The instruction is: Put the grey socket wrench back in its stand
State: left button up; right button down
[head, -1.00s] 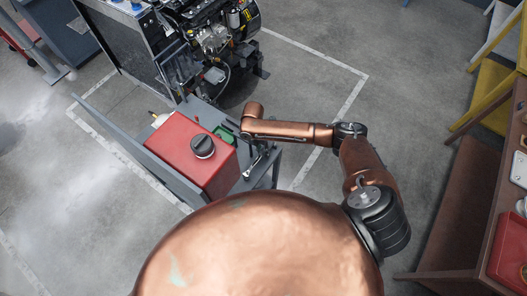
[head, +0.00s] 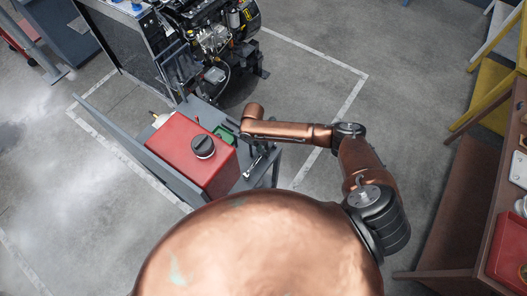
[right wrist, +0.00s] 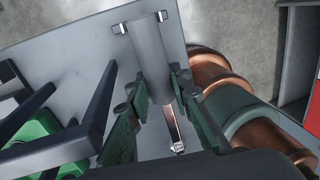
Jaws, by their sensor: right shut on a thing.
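The grey socket wrench (right wrist: 150,52) runs down between the fingers of my right gripper (right wrist: 162,100) in the right wrist view. Its grey shaft leads to a bright metal end near the bottom of that view. The gripper is shut on it, with worn green fingers on either side. Dark slanted bars (right wrist: 92,105), which may be the stand, are left of the fingers, apart from the wrench; I cannot tell for certain. In the head view my right arm hides most of the gripper over the right end of the grey cart. My left gripper is not in view.
A red canister (head: 195,158) with a black cap stands on the grey cart (head: 172,178). A green item (head: 224,133) lies beside it. An engine (head: 212,38) is behind the cart. A brown table (head: 468,205) is at the right, with clear floor between.

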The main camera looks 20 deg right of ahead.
jog(key=c, duration=1.7)
grip_release()
jog(key=shift+o, duration=0.5)
jog(key=shift+o, duration=1.4)
jog(key=shift+r, duration=0.15)
jog(key=shift+w+a+r+p, duration=0.1)
jog(key=shift+w+r+p, duration=0.05)
jog(key=shift+r+p, duration=0.65)
jog(key=shift+w+a+r+p, duration=0.1)
jog(key=shift+r+p, duration=0.55)
jog(key=shift+p, duration=0.1)
jog(key=shift+r, duration=0.2)
